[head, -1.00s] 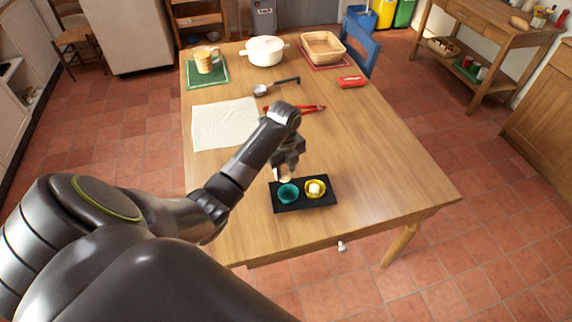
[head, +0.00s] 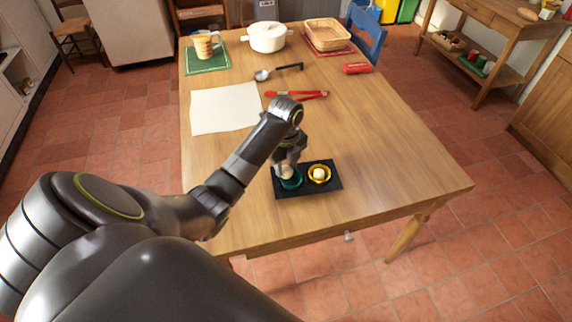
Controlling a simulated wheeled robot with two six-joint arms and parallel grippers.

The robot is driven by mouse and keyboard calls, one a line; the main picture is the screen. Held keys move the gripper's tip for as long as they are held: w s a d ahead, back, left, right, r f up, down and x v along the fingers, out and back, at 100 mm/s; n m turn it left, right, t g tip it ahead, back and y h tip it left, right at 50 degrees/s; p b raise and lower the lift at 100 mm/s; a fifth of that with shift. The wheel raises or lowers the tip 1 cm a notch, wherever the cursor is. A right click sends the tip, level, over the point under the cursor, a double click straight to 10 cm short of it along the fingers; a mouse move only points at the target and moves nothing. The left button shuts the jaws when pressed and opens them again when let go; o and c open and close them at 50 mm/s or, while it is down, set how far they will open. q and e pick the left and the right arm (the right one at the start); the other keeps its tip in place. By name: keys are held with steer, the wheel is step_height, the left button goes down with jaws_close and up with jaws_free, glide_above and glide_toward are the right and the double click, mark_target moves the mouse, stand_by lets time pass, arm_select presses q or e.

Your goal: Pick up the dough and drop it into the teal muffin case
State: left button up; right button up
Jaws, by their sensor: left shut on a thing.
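The dough (head: 287,171) is a small pale ball at my left gripper's fingertips. My left gripper (head: 287,164) is shut on it, at the mouth of the teal muffin case (head: 291,183). The dough covers part of the case's opening; I cannot tell whether it touches the inside. The teal case sits on the left half of a black tray (head: 308,191). A yellow muffin case (head: 320,182) sits on the right half with another pale ball (head: 319,174) in it. My right gripper is not in view.
A white cloth (head: 224,107), red tongs (head: 296,95), a ladle (head: 278,72) and a red item (head: 357,68) lie farther back. A mug (head: 203,45), white pot (head: 267,37) and basket (head: 326,35) stand at the far end. The table's right side is clear.

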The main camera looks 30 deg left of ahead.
mark_target(286, 168)
arm_select(q)
steer(key=shift+r, duration=0.1)
steer(key=o, duration=1.1)
steer(key=shift+c, duration=0.2)
step_height(286, 168, up, 7)
steer(key=shift+f+p, duration=0.1)
steer(key=shift+p, duration=0.95)
step_height(286, 168, up, 11)
steer(key=p, duration=1)
steer(key=shift+f+p, duration=0.2)
steer(key=shift+p, duration=0.15)
steer(key=shift+f, duration=0.1)
